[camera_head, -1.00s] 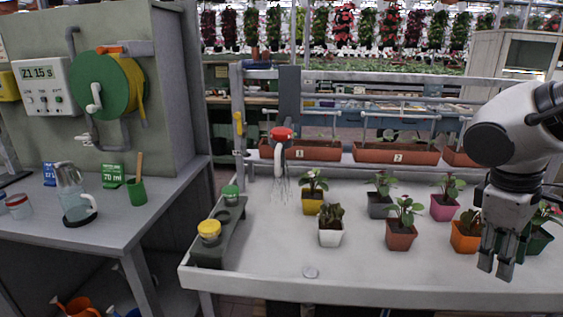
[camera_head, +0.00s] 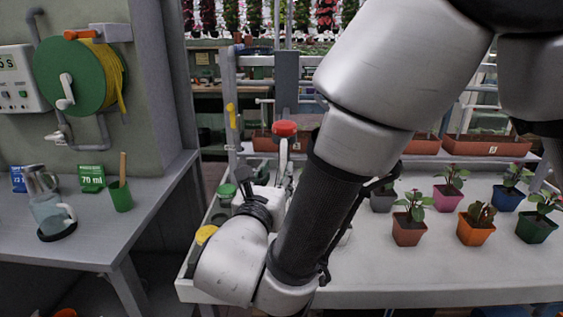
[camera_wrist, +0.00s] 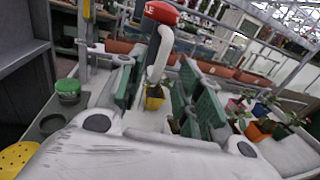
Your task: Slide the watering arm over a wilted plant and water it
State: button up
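The watering arm's white pipe with a red top (camera_head: 285,128) stands at the table's back left. In the wrist view the red top (camera_wrist: 160,13) and pipe appear between the green-padded fingers of my gripper (camera_wrist: 158,72). My gripper is open; I cannot tell whether the pipe is within its fingers or just beyond. A yellow pot (camera_wrist: 154,101) with a plant shows past the fingers. A plant in an orange pot (camera_head: 475,232) looks droopy. A brown-red pot (camera_head: 408,232) holds an upright plant. My arm hides the front-left pots in the head view.
A side bench (camera_head: 85,235) holds a glass jug (camera_head: 50,210) and green cup (camera_head: 120,196). Planter boxes (camera_head: 484,146) line the back.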

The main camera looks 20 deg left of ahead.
aim_at(283, 164)
jog(key=w, duration=0.6)
jog(key=shift+w+a, duration=0.1)
jog(key=shift+w, duration=0.25)
jog(key=shift+c, duration=0.3)
grip_shut()
